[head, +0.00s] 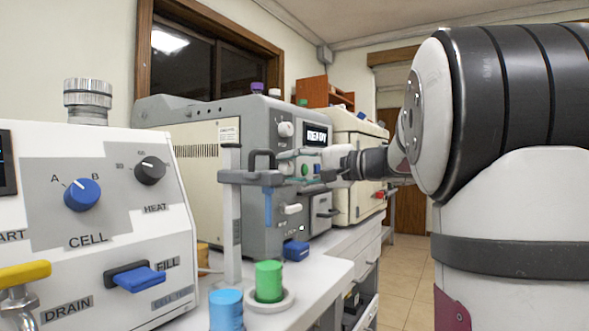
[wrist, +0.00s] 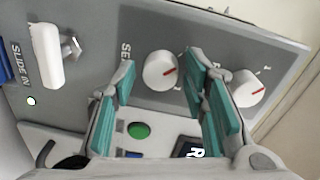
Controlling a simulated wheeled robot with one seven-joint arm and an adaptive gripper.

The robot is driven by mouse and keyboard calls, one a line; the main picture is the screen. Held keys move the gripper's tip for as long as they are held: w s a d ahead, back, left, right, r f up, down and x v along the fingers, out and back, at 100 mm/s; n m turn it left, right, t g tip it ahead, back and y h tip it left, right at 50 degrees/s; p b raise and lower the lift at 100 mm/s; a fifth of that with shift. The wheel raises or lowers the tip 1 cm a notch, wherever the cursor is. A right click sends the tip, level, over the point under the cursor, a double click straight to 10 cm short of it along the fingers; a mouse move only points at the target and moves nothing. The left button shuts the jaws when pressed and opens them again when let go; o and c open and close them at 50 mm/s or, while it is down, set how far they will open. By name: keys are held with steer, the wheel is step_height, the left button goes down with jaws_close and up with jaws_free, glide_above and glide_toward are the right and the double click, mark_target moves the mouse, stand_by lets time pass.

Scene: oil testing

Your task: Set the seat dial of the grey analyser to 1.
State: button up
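The grey analyser (head: 262,119) stands on the bench, its front panel facing right. In the head view my gripper (head: 284,168) is at the analyser's front, hiding part of the panel.
A second white dial (wrist: 248,88) is just beyond the right finger. A green button (wrist: 138,130) and a white lever (wrist: 47,55) by "SLIDE IN" share the panel. A stand (head: 232,217), green cup (head: 269,281) and blue cup (head: 226,310) are nearer in the head view.

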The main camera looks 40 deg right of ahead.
steer(key=shift+s, duration=0.1)
steer(key=v, duration=1.1)
steer(key=shift+s+d, duration=0.15)
steer(key=shift+s, duration=0.25)
